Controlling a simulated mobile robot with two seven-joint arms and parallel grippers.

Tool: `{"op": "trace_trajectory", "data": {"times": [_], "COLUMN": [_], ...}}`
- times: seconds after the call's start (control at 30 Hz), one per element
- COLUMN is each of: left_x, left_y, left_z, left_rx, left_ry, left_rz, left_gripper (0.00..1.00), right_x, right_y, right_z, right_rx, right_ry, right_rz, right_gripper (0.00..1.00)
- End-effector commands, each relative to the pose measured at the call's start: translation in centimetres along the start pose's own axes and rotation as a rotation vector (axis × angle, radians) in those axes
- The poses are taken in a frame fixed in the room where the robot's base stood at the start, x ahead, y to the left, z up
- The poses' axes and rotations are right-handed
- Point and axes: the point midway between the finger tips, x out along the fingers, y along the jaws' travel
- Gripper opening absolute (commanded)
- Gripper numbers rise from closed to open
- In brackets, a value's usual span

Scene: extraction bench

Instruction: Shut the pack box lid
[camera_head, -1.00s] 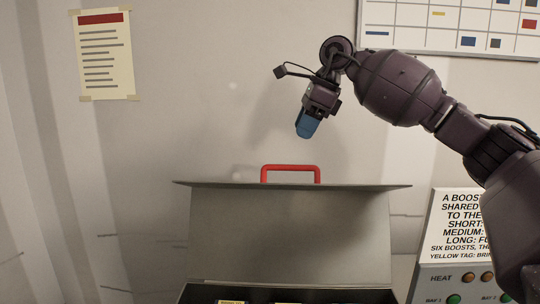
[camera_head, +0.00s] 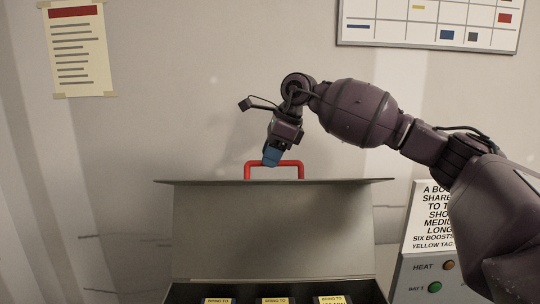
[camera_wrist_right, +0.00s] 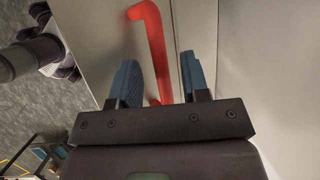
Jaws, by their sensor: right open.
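The pack box (camera_head: 180,292) stands at the bottom middle of the head view. Its grey lid (camera_head: 270,235) is raised and open, with a red handle (camera_head: 274,163) on its top edge. My right gripper (camera_head: 271,157) is at the handle, with its blue fingertips overlapping the bar in the head view. In the right wrist view the open blue fingers (camera_wrist_right: 160,82) stand on either side of part of the red handle (camera_wrist_right: 155,50). I cannot tell whether they touch it. My left gripper is not in view.
Several dark packs with yellow labels (camera_head: 275,300) lie in the box. A wall is behind, with a notice (camera_head: 78,50) and a chart (camera_head: 435,22).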

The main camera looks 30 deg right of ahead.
Motion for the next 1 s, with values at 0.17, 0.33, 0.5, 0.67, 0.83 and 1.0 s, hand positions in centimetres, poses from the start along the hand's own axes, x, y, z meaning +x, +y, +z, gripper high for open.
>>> {"op": "trace_trajectory", "data": {"times": [0.17, 0.33, 0.5, 0.67, 0.83, 1.0], "left_x": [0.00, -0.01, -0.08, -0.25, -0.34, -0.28], "left_y": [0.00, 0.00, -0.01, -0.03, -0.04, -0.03], "left_z": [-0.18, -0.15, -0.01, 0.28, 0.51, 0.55], "left_rx": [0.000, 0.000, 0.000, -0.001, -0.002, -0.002], "left_ry": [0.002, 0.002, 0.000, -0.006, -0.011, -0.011], "left_rz": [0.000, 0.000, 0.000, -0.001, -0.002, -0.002], "left_gripper": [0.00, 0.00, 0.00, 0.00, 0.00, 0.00], "right_x": [0.68, 0.73, 0.71, 0.70, 0.69, 0.66], "right_y": [0.04, 0.03, 0.03, 0.03, 0.02, 0.02], "right_z": [0.01, 0.02, 0.02, 0.02, 0.02, 0.03], "right_rx": [-0.001, -0.001, -0.001, -0.001, -0.001, -0.002], "right_ry": [0.000, 0.000, 0.000, 0.000, -0.001, -0.001], "right_rz": [0.001, 0.001, 0.001, 0.000, 0.000, -0.003], "right_gripper": [0.42, 0.42, 0.27, 0.02, 0.00, 0.00]}}
